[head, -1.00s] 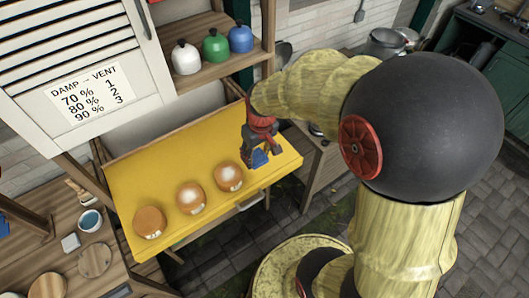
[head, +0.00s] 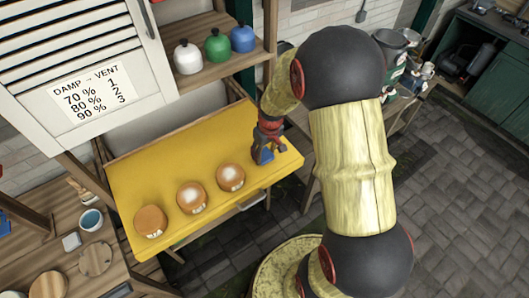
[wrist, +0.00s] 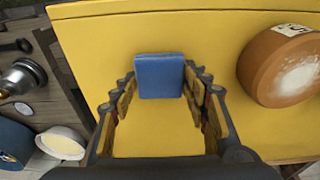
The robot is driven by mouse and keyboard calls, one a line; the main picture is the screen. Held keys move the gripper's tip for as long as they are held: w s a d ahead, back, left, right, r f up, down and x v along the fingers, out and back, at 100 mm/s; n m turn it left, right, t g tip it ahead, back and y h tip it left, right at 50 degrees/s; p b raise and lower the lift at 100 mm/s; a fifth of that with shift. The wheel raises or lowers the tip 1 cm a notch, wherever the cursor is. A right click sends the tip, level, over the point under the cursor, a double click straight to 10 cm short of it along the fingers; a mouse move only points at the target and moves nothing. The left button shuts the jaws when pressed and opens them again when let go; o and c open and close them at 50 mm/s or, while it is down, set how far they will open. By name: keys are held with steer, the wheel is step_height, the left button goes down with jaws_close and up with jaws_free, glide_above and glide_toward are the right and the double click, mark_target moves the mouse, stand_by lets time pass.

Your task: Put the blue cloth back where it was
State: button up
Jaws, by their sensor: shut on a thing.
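The blue cloth (wrist: 160,77) is a small folded square between the fingertips of my gripper (wrist: 158,85) in the wrist view. In the head view my gripper (head: 266,150) is over the right end of the yellow board (head: 150,180), shut on the blue cloth (head: 264,157). The cloth is close above the board or on it; I cannot tell which. The nearest cheese wheel (head: 230,177) is to the left of the gripper in the head view, apart from it.
Two more wheels (head: 191,197) (head: 150,221) stand further left on the board. White, green and blue domed pots (head: 216,46) sit on the shelf behind. A slatted cabinet door (head: 75,60) with a sign hangs at the left. A side bench (head: 75,265) holds a blue cup (head: 91,219).

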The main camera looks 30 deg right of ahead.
mark_target(267, 158)
steer(key=shift+f, duration=0.15)
steer(key=o, duration=1.2)
steer(key=shift+r, duration=0.2)
step_height(267, 158, up, 12)
steer(key=s, duration=0.2)
steer(key=s+a+r+t, duration=0.1)
steer(key=s+a+r, duration=0.25)
steer(key=r, duration=0.25)
steer(key=s+a+r+t, duration=0.1)
steer(key=s+a+r, duration=0.1)
steer(key=a+r, duration=0.3)
steer(key=s+a+r+t, duration=0.1)
steer(key=s+a+r, duration=0.2)
steer(key=s, duration=0.3)
steer(key=s+a+r, duration=0.2)
steer(key=s+r, duration=0.2)
steer(key=s, duration=0.2)
steer(key=shift+s+a+t, duration=0.2)
steer(key=shift+a+t, duration=0.2)
